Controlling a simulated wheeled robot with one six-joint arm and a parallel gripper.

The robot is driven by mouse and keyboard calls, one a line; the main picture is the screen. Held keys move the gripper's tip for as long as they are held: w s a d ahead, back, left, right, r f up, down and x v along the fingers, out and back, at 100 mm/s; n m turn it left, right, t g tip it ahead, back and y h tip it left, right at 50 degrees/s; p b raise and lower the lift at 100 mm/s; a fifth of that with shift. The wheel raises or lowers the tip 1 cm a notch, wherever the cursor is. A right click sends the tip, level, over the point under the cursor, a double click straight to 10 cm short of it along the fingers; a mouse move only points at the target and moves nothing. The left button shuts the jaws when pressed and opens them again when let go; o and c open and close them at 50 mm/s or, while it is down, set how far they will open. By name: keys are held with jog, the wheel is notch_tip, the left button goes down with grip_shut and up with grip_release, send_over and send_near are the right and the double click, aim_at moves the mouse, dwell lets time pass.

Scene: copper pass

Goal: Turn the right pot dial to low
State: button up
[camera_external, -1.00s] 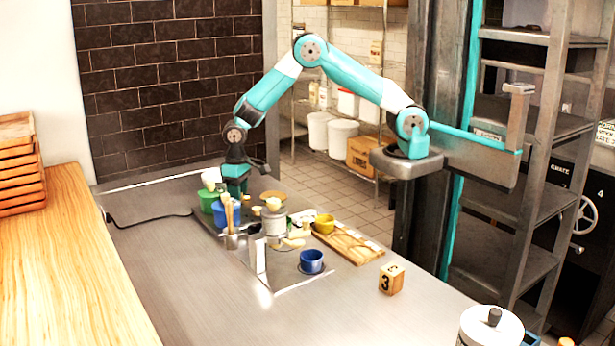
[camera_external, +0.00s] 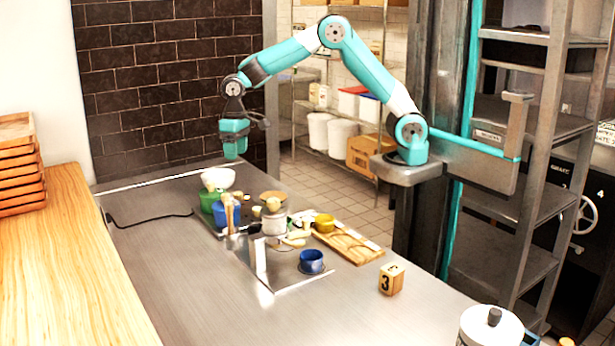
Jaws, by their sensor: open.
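No dial can be made out in this view. A green pot (camera_external: 207,203) and a blue pot (camera_external: 225,214) stand side by side toward the far end of the steel counter (camera_external: 165,270), with a white bowl (camera_external: 218,178) at the green pot. I cannot tell whether the bowl rests on it or stands behind. My gripper (camera_external: 231,157) is open and points down in the air above the bowl, apart from everything. Its fingertips are small and hard to make out. A white lidded pot (camera_external: 487,330) is cut off at the bottom right.
A small blue cup (camera_external: 311,261), a yellow bowl (camera_external: 324,223) on a wooden board (camera_external: 352,246) and a block marked 3 (camera_external: 391,279) sit on the counter. A pale container (camera_external: 273,227) stands mid-counter. A black cable (camera_external: 150,218) lies at left. The front left counter is clear.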

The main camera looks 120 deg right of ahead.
jog(key=shift+s+d+r, duration=0.1)
jog(key=shift+r, duration=2.1)
jog(key=s+a+r+n+y, duration=0.1)
jog(key=s+a+n, duration=0.15)
jog(key=a, duration=0.65)
jog(key=s+a+r+n, duration=0.2)
jog(key=a+n, duration=0.1)
jog(key=a, duration=0.5)
jog(key=s+a+r+n+y, duration=0.1)
jog(key=s+a+n, duration=0.15)
jog(key=a, duration=0.65)
jog(key=s+a+n+y, duration=0.1)
jog(key=s+a+n, duration=0.3)
jog(key=s+a, duration=0.3)
jog(key=s+a+f+n+y, duration=0.1)
jog(key=s+a+n, duration=0.4)
jog(key=s, duration=0.7)
jog(key=shift+s+a+f, duration=0.15)
jog(key=shift+a+f, duration=0.15)
jog(key=shift+a, duration=0.55)
